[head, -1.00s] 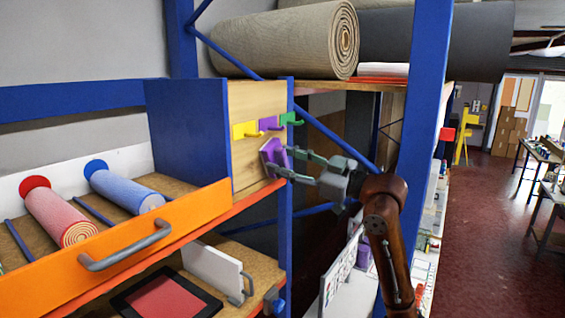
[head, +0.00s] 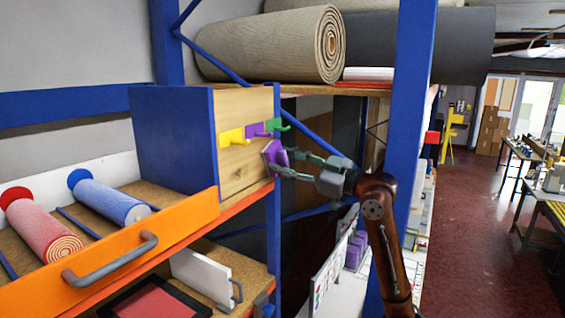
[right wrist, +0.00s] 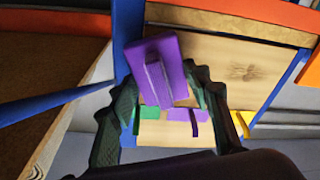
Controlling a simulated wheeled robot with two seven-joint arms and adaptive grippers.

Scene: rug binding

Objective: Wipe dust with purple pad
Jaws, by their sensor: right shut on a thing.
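The purple pad (head: 272,155) is a flat block with a raised grip bar. My right gripper (head: 290,164) is shut on it and holds it at the right edge of the pale wooden panel (head: 234,160). I cannot tell whether pad and panel touch. In the right wrist view the pad (right wrist: 157,70) sits between the two dark fingers (right wrist: 160,100), its grip bar facing the camera. A dark dusty smudge (right wrist: 244,72) shows on the wood beside the pad in that view. My left gripper is not in view.
Yellow (head: 232,137), purple (head: 255,130) and green (head: 277,124) hooks jut from the panel above the pad. A blue rack post (head: 408,120) stands right of my gripper. An orange-fronted drawer (head: 120,250) with red and blue rolls is at left.

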